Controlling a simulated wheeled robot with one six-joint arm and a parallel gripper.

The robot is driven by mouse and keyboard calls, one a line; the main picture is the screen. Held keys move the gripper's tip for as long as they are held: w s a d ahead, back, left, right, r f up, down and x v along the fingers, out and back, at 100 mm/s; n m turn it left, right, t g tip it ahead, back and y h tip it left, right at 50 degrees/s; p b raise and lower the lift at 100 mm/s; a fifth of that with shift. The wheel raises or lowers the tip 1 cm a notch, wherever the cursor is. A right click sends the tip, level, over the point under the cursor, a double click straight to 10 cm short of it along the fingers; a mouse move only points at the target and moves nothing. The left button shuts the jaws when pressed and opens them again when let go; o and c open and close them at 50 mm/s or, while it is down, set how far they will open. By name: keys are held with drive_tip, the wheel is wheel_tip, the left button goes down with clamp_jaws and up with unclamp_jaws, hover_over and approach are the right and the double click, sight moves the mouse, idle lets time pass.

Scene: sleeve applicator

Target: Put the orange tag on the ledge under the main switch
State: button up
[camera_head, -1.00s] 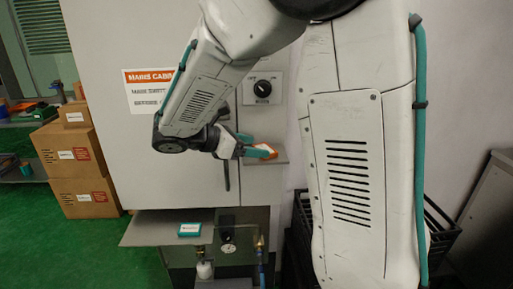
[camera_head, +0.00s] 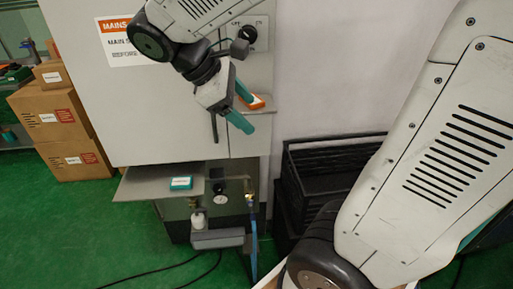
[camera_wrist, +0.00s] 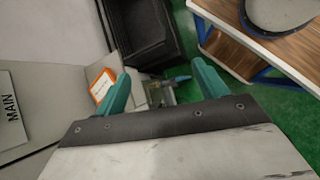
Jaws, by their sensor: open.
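The orange tag (camera_head: 257,101), with a white face, is at the grey ledge under the main switch (camera_head: 250,34) on the cabinet front. The ledge is mostly hidden by my gripper. The tag also shows in the wrist view (camera_wrist: 104,84), beside the left finger rather than between the fingers. My gripper (camera_head: 243,106) is open, its two teal fingers spread and nothing visible between them. In the wrist view my gripper (camera_wrist: 163,88) has its left finger close to the tag; whether they touch I cannot tell.
A grey shelf (camera_head: 150,186) below holds a teal-and-white box (camera_head: 181,183). A gauge (camera_head: 221,200) and blue hose are beside it. Black crates (camera_head: 325,165) stand right of the cabinet. Cardboard boxes (camera_head: 52,112) are at the left. A wooden-topped table (camera_wrist: 238,48) is in the wrist view.

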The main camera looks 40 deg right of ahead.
drive_tip(key=s+a+f+m+t+y, duration=0.3)
drive_tip(key=s+a+m+t+y, duration=0.1)
drive_tip(key=s+m+y, duration=0.3)
drive_tip(key=s+a+m, duration=0.1)
drive_tip(key=s+m, duration=0.1)
drive_tip(key=s, duration=0.1)
drive_tip(key=shift+s, duration=0.4)
drive_tip(key=shift+f, duration=0.1)
idle(1.5)
